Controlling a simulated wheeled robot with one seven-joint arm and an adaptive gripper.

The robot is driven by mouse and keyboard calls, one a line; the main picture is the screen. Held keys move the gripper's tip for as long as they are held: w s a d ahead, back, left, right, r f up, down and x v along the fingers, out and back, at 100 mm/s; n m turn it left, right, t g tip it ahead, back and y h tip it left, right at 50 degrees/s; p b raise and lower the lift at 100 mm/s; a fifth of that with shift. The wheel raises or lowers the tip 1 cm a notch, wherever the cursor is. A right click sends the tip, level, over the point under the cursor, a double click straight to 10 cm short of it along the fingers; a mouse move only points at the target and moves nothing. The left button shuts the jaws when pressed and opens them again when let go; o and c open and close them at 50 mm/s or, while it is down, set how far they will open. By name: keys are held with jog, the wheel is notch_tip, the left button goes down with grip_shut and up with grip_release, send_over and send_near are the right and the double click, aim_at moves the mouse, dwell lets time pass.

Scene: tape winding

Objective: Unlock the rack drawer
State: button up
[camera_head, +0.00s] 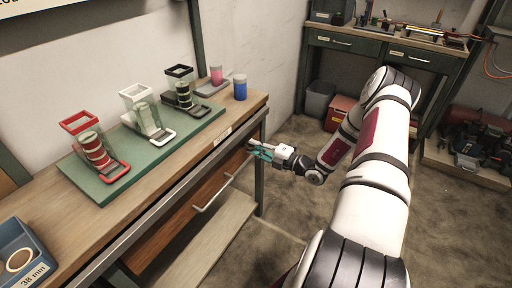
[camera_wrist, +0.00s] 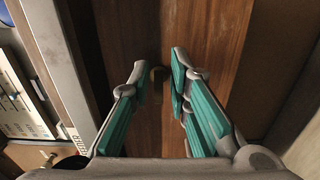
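The rack drawer (camera_head: 184,232) has a brown wooden front with a metal bar handle (camera_head: 212,194), under the left workbench. In the wrist view its wood front (camera_wrist: 205,30) fills the middle. A small dark round knob or lock (camera_wrist: 158,74) shows on the wood between my fingertips; I cannot tell whether it is locked. My gripper (camera_head: 258,150) is at the right end of the drawer front, just below the bench edge. In the wrist view its teal-padded fingers (camera_wrist: 159,66) are apart, one on each side of the knob, with nothing clearly held. Contact with the knob cannot be told.
The workbench top (camera_head: 45,208) carries a green board (camera_head: 140,155) with several tape holders, a blue cylinder (camera_head: 240,87) and a blue tray (camera_head: 22,250). A lower shelf (camera_head: 222,232) sticks out below the drawer. Another bench (camera_head: 385,47) stands behind. The floor between is open.

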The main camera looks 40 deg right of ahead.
jog(key=shift+s, duration=0.1)
jog(key=v, duration=1.1)
jog(key=shift+s+d, duration=0.15)
jog(key=shift+s, duration=0.25)
